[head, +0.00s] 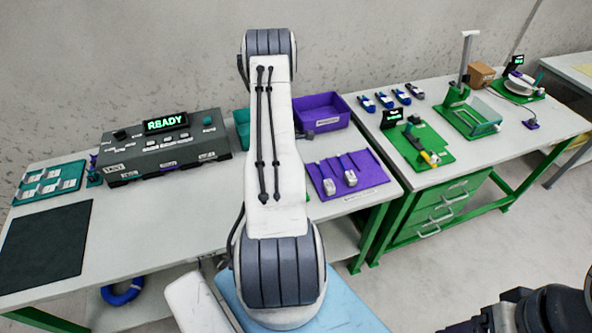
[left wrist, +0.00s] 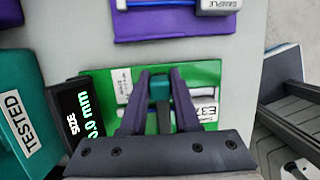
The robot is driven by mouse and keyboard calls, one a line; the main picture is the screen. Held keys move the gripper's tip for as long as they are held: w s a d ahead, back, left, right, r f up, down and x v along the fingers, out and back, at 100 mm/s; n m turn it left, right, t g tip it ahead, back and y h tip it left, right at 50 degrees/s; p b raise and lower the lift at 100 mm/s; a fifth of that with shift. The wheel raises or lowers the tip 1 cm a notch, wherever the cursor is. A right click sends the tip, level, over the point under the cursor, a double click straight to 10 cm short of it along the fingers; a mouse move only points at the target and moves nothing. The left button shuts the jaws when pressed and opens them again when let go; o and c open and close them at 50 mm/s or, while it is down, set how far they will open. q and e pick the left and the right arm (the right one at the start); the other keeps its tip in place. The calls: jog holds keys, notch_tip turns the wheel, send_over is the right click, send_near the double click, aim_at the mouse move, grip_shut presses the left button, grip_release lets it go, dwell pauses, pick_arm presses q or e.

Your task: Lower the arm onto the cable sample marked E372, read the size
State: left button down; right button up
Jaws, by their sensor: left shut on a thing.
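In the left wrist view, my left gripper (left wrist: 160,78) has its two purple fingers closed on a teal handle (left wrist: 160,92) with a dark stem, above a green board (left wrist: 206,72). A white label reading about "E37", its end unclear, (left wrist: 207,111) shows beside the right finger. A dark display (left wrist: 80,112) at left reads "SIZE" and a value ending in ".0 mm", its first digit hard to read. The cable sample under the fingers is mostly hidden. In the head view, my white left arm (head: 275,150) hides the gripper and this board. My right gripper's fingers do not show.
A purple mat (head: 372,180) holds two cable samples right of my arm. A purple bin (head: 325,106), a grey console (head: 165,158) reading "READY" and a teal rack (head: 50,183) stand on the table. A teal box marked "TESTED" (left wrist: 18,115) flanks the display.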

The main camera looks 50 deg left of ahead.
pick_arm(q)
jog(key=c, duration=0.6)
grip_release()
jog(key=shift+c, duration=0.2)
jog(key=shift+r, duration=0.1)
jog(key=d+b+v, duration=0.1)
jog(key=v, duration=0.9)
jog(key=shift+a, duration=0.45)
jog(key=shift+r, duration=0.1)
